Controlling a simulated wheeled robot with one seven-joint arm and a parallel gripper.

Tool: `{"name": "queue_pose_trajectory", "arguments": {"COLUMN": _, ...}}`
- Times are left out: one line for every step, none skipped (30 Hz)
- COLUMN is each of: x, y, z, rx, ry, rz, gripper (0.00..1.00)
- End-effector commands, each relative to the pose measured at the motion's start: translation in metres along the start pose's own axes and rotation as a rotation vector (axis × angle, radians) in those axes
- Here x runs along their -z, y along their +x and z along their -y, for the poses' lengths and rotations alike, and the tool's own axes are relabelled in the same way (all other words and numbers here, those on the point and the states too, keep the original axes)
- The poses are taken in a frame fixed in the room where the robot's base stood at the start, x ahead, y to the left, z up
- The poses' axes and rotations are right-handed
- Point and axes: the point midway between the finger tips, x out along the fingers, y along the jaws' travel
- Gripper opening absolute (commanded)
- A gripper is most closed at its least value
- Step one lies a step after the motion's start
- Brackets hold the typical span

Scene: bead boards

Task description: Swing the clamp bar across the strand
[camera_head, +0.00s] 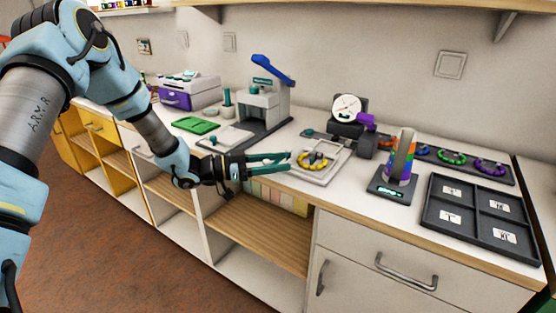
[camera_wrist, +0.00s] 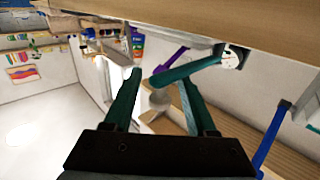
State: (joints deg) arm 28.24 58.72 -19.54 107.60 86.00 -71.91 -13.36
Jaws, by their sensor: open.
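No clamp bar on this board can be made out clearly in the head view. My gripper (camera_head: 289,161) is open, its teal fingers pointing right at the board's left side; contact cannot be told. In the wrist view my gripper (camera_wrist: 158,72) is open and empty. A slanted teal bar (camera_wrist: 195,66) shows beyond the right finger; I cannot tell whether it is the clamp bar.
A dial gauge (camera_head: 346,108) with a purple lever stands behind the board. A blue-handled press (camera_head: 262,98) is left of it. A striped cylinder (camera_head: 400,158) and a dark compartment tray (camera_head: 482,215) are on the right. Open shelves lie below the counter.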

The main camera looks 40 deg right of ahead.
Motion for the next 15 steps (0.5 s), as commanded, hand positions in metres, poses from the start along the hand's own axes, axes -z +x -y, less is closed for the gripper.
{"name": "queue_pose_trajectory", "arguments": {"x": 0.0, "y": 0.0023, "z": -0.0002, "rx": 0.0, "ry": 0.0, "rz": 0.0, "gripper": 0.57}}
{"name": "queue_pose_trajectory", "arguments": {"x": -0.0002, "y": 0.0032, "z": -0.0002, "rx": 0.0, "ry": 0.0, "rz": 0.001, "gripper": 0.57}}
{"name": "queue_pose_trajectory", "arguments": {"x": -0.0004, "y": 0.0039, "z": -0.0002, "rx": 0.0, "ry": 0.0, "rz": 0.001, "gripper": 0.57}}
{"name": "queue_pose_trajectory", "arguments": {"x": -0.0005, "y": 0.0042, "z": -0.0002, "rx": 0.0, "ry": 0.0, "rz": 0.001, "gripper": 0.57}}
{"name": "queue_pose_trajectory", "arguments": {"x": -0.0006, "y": 0.0043, "z": -0.0002, "rx": 0.0, "ry": 0.0, "rz": 0.001, "gripper": 0.57}}
{"name": "queue_pose_trajectory", "arguments": {"x": -0.0006, "y": 0.0043, "z": -0.0001, "rx": 0.0, "ry": 0.0, "rz": 0.001, "gripper": 0.57}}
{"name": "queue_pose_trajectory", "arguments": {"x": -0.0007, "y": 0.0042, "z": -0.0001, "rx": 0.0, "ry": 0.0, "rz": 0.001, "gripper": 0.57}}
{"name": "queue_pose_trajectory", "arguments": {"x": -0.0006, "y": 0.0041, "z": -0.0001, "rx": 0.0, "ry": 0.0, "rz": 0.001, "gripper": 0.57}}
{"name": "queue_pose_trajectory", "arguments": {"x": -0.0006, "y": 0.0041, "z": -0.0001, "rx": 0.0, "ry": 0.0, "rz": 0.001, "gripper": 0.57}}
{"name": "queue_pose_trajectory", "arguments": {"x": -0.0006, "y": 0.0041, "z": -0.0001, "rx": 0.0, "ry": 0.0, "rz": 0.001, "gripper": 0.57}}
{"name": "queue_pose_trajectory", "arguments": {"x": -0.0005, "y": 0.004, "z": -0.0001, "rx": 0.0, "ry": 0.0, "rz": 0.001, "gripper": 0.54}}
{"name": "queue_pose_trajectory", "arguments": {"x": -0.0005, "y": 0.004, "z": 0.0, "rx": 0.0, "ry": 0.0, "rz": 0.001, "gripper": 0.49}}
{"name": "queue_pose_trajectory", "arguments": {"x": -0.0005, "y": 0.0039, "z": 0.0, "rx": 0.0, "ry": 0.0, "rz": 0.001, "gripper": 0.46}}
{"name": "queue_pose_trajectory", "arguments": {"x": -0.0005, "y": 0.0039, "z": 0.0, "rx": 0.0, "ry": 0.0, "rz": 0.001, "gripper": 0.42}}
{"name": "queue_pose_trajectory", "arguments": {"x": -0.0005, "y": 0.0039, "z": 0.0, "rx": 0.0, "ry": 0.0, "rz": 0.001, "gripper": 0.38}}
